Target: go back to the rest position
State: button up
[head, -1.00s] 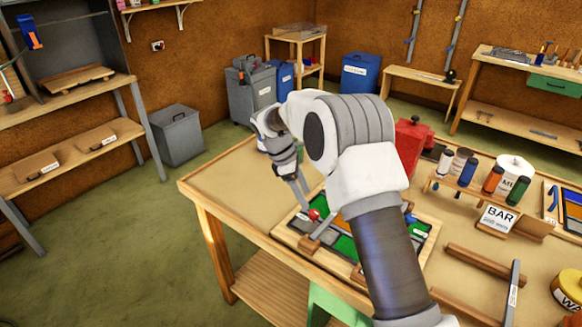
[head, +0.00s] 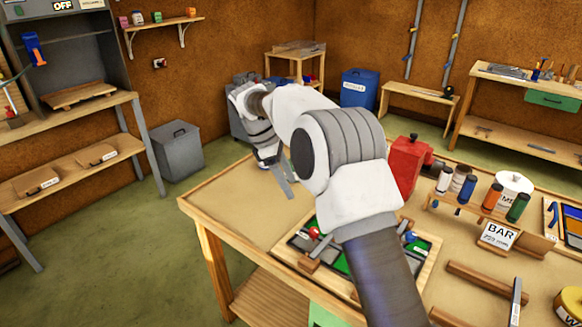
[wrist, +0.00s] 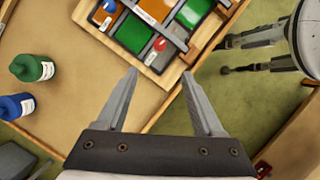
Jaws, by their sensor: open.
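My gripper (head: 284,180) is raised above the back left part of the wooden workbench (head: 225,200) in the head view. In the wrist view my gripper (wrist: 160,95) has its two fingers spread apart with nothing between them. The leaded panel (head: 345,255) lies on the bench, partly hidden behind my arm in the head view. In the wrist view the panel (wrist: 135,35) shows green and orange panes, grey strips, and a red and a blue knob. The fingers are apart from it.
A red container (head: 407,165) stands behind the panel. A rack of bottles (head: 480,200), a BAR sign (head: 497,236) and wooden bars fill the bench's right side. Green and blue bottles (wrist: 30,68) show at left in the wrist view. The bench's left part looks mostly clear.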

jog(key=s+d+r+m+t+y, duration=0.25)
jog(key=s+d+r+m, duration=0.55)
jog(key=s+d+r, duration=0.5)
jog(key=s+d+f+m+t+y, duration=0.1)
jog(key=s+d+m, duration=0.2)
jog(key=s, duration=0.7)
jog(key=s+d+f+m+t+y, duration=0.1)
jog(key=s+d+m+t, duration=0.1)
jog(key=s+m, duration=0.4)
jog(key=shift+s+d+m, duration=0.4)
jog(key=shift+s+d, duration=0.1)
jog(key=shift+s, duration=1.65)
